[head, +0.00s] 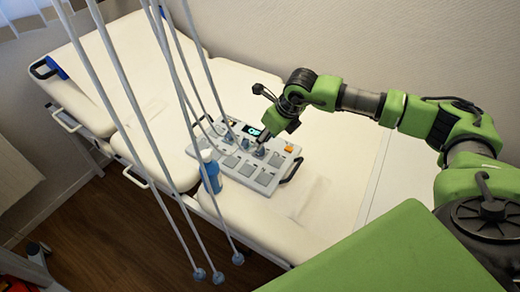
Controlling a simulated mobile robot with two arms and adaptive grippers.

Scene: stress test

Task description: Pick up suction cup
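A grey panel device (262,178) with several square pads, a small lit screen and an orange button lies on the cream couch. Small grey suction cups stand on it with thin tubes attached; one suction cup (259,152) is right under my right gripper (264,138). The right gripper points down at the device from the upper right. Its fingertips are small and dark here, so I cannot tell whether they are open, shut or touching the cup. Several more grey cups (238,258) hang on long tubes in front of the couch. My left gripper is not in view.
A blue bottle (211,178) stands at the device's left edge. Long grey tubes (135,105) hang down across the left and middle of the view. The couch (315,205) is bare to the right of the device. A wall is behind.

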